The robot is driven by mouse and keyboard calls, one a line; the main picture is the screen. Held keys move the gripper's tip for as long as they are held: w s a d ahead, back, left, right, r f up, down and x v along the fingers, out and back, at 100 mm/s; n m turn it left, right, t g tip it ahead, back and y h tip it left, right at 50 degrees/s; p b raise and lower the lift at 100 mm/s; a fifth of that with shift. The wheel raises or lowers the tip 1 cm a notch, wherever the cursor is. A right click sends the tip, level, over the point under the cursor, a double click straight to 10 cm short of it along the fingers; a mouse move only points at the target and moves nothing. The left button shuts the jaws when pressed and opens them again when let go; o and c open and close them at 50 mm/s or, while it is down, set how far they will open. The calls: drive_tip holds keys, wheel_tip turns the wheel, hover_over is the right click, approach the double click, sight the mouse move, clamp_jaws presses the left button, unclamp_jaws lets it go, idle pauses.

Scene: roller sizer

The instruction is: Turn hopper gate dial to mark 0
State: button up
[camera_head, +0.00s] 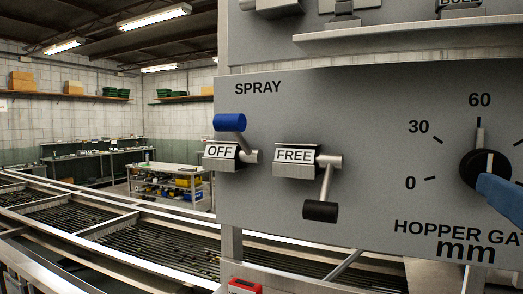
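A blue finger of my gripper (503,197) comes in from the right edge and overlaps the knob's lower right. The other finger is not visible, so I cannot tell the grip or whether it touches.
Left of the dial, the grey panel (375,100) carries a SPRAY lever with a blue handle (230,122) at OFF and a lever with a black handle (320,211) at FREE. A ledge (400,38) juts out above. Roller conveyors (120,230) lie behind.

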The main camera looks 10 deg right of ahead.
sight(489, 171)
drive_tip(key=p+x, duration=1)
drive_tip(key=x, duration=0.2)
drive_tip(key=shift+w, duration=0.4)
drive_tip(key=shift+c, duration=0.3)
drive_tip(key=c, duration=1.3)
drive_tip(key=shift+p, duration=0.3)
